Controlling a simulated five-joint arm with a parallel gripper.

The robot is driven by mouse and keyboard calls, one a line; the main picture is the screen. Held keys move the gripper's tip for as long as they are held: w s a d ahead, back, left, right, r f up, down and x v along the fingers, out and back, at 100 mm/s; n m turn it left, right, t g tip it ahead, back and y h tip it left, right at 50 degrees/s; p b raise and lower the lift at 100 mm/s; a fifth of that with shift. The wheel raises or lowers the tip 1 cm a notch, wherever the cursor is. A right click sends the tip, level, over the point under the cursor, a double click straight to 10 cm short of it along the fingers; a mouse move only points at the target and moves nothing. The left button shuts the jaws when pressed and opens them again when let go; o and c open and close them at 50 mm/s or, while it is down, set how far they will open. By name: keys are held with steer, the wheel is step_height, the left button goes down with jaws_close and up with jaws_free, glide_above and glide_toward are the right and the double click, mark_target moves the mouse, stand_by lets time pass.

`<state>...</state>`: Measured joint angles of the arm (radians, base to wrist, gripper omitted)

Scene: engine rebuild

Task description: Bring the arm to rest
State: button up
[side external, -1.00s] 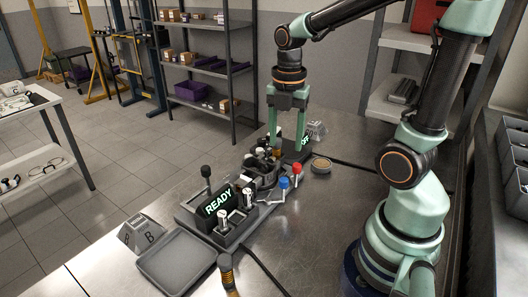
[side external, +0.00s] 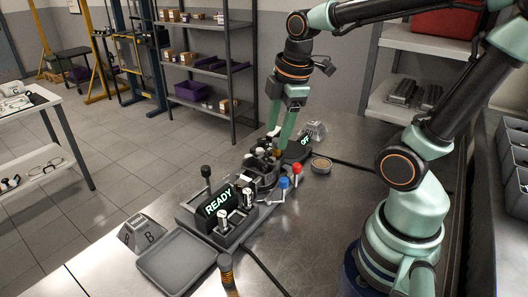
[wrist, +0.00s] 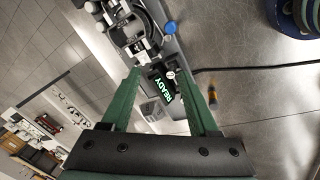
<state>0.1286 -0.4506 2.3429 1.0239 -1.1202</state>
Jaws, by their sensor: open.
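My gripper (side external: 277,136) is open and empty, with its green fingers pointing down above the far end of the engine fixture. In the wrist view its two fingers (wrist: 161,72) stand apart with nothing between them held. The engine fixture (side external: 262,178) sits on the metal bench below, with dark parts and metal pins on it. A green-lit READY display (side external: 218,202) stands at its near end and also shows in the wrist view (wrist: 161,88). An OFF display (side external: 303,141) stands at its far end. I cannot tell whether the fingertips touch anything.
A grey tray (side external: 177,262) and a block marked B (side external: 142,234) are at the front left. Blue (side external: 284,183) and red (side external: 296,168) knobs rise beside the fixture. A cable crosses the bench.

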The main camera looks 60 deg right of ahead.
steer(key=a+m+t, duration=0.1)
steer(key=m, duration=0.2)
steer(key=a+r+m+t, duration=0.1)
steer(key=m, duration=0.3)
steer(key=a+r+m+t, duration=0.1)
steer(key=m, duration=0.3)
steer(key=shift+s+a+r, duration=0.2)
steer(key=shift+a+r, duration=0.05)
steer(key=shift+a, duration=0.1)
